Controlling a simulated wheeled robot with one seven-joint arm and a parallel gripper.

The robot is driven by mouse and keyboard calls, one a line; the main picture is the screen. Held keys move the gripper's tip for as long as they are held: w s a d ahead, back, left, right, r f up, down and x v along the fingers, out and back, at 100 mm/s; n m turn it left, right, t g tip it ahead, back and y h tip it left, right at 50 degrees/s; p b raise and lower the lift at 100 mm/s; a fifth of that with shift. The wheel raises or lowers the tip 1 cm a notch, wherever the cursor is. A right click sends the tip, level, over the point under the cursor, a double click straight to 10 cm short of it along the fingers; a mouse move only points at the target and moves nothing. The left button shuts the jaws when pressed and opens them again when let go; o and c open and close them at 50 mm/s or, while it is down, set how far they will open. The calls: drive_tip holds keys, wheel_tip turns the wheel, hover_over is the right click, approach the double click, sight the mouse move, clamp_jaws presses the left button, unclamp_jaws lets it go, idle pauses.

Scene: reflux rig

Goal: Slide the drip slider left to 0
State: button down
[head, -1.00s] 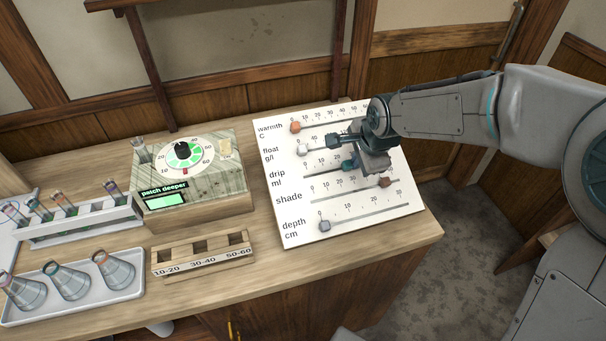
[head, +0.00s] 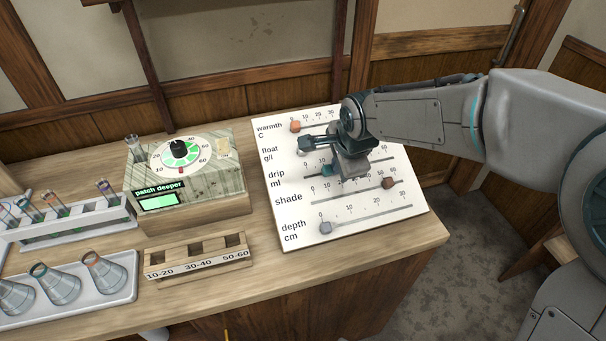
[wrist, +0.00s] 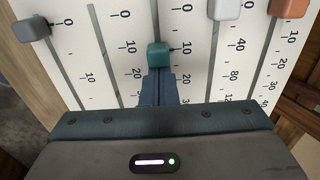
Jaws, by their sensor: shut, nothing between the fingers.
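The drip slider is a teal knob (head: 327,170) on the white sloped panel (head: 284,210). It also shows in the wrist view (wrist: 158,53), beside the 10 mark, with the 0 mark further up its track in that view. My gripper (wrist: 157,76) is shut, with its fingertips right behind the knob on the higher-number side. They look to be touching it, but the contact is hard to make out. In the head view my gripper (head: 338,171) hides part of the drip scale and track.
The orange warmth knob (head: 295,127), the grey float knob (wrist: 223,9), the brown shade knob (head: 388,183) and the grey depth knob (head: 325,228) sit on neighbouring tracks. A dial box (head: 190,205), a labelled wooden rack (head: 200,265) and a flask tray (head: 125,290) stand to the left.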

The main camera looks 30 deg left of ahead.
sight(318, 175)
drive_tip(key=shift+s+a+b, duration=1.1)
drive_tip(key=shift+s+a, duration=0.2)
drive_tip(key=shift+s, duration=0.15)
wheel_tip(318, 175, up, 6)
drive_tip(key=d+p, duration=0.2)
drive_tip(key=p, duration=0.1)
drive_tip(key=shift+s+d+f, duration=0.25)
drive_tip(key=shift+s+d, duration=0.1)
